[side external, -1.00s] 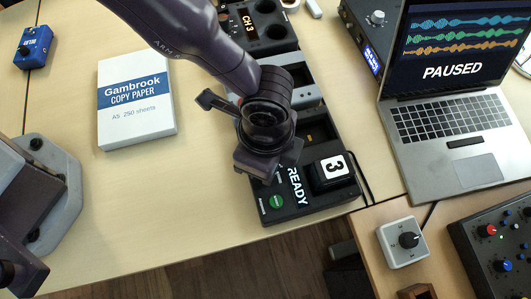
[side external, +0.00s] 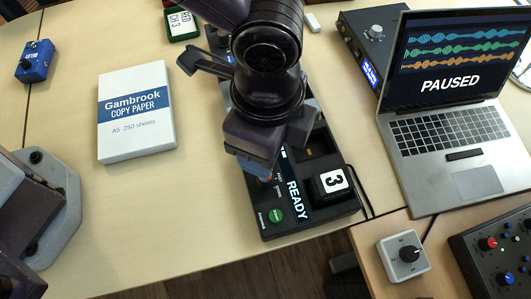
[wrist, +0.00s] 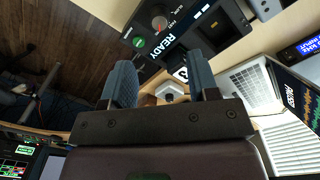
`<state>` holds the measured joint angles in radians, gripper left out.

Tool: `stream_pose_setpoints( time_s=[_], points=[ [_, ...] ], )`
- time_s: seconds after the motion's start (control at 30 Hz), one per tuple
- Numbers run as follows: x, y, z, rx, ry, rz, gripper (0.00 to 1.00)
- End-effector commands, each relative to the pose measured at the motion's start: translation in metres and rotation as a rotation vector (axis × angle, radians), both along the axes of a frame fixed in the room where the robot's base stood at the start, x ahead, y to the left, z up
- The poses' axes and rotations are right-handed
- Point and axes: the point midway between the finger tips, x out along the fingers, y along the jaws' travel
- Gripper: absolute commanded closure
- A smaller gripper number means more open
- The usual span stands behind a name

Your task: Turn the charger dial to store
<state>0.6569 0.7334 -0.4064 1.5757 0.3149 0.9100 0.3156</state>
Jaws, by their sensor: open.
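The charger (side external: 345,209) is a black box with a READY display and a round green button (side external: 275,216). A black block with a white 3 label (side external: 332,181) sits in it. In the wrist view the charger (wrist: 193,14) lies beyond my fingers, with a small round dial (wrist: 159,22) above the green button. The dial's setting is too small to read. My gripper (wrist: 161,62) is open and empty, with the dial beyond the gap between its fingers. In the side view my gripper hangs over the charger's left part and mostly hides the dial.
A laptop (side external: 455,150) stands to the right. A grey box with a black knob (side external: 403,256) and a mixer (side external: 495,245) are at lower right. Copy paper (side external: 136,112) and a blue pedal (side external: 35,61) are left.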

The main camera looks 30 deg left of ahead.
Motion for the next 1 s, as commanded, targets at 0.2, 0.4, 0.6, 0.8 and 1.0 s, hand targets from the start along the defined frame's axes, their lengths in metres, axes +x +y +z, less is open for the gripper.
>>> stream_pose_setpoints(
  time_s=[0.2,0.4,0.6,0.8,1.0],
  points=[
    [0.001,0.0,0.023,0.0,-0.001,0.001,0.45],
    [0.001,0.0,0.025,0.001,0.0,0.0,0.45],
    [0.001,0.0,0.025,0.001,0.0,0.0,0.45],
    [0.001,0.0,0.025,0.0,0.0,0.013,0.45],
    [-0.013,0.036,0.023,0.051,0.03,0.159,0.45]
  ],
)
